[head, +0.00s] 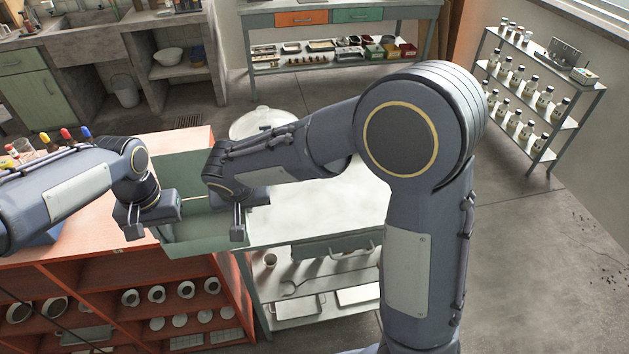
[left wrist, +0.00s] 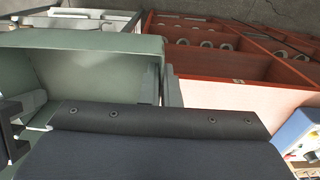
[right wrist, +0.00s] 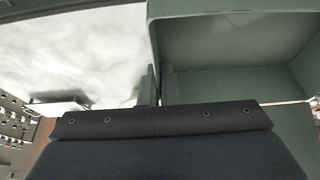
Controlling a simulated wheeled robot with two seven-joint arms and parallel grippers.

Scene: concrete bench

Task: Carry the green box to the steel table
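The green box (head: 207,238) is open-topped and sits between my two grippers. It spans the right end of the red-orange cabinet top and the left edge of the steel table (head: 330,205). I cannot tell whether it touches either surface. My left gripper (head: 157,228) is shut on its left wall; the box (left wrist: 85,44) fills the left of the left wrist view. My right gripper (head: 238,232) is shut on its right wall; the box (right wrist: 235,85) also fills the right of the right wrist view. The box looks about level, and its interior is partly hidden by my arms.
The red-orange cabinet (head: 70,268) with shelves of cups and plates stands left of the table. Colourful-topped items (head: 66,135) and a blue thing (head: 45,237) lie on its left. A white round-lidded thing (head: 262,122) stands behind. The steel tabletop is mostly clear right of the box.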

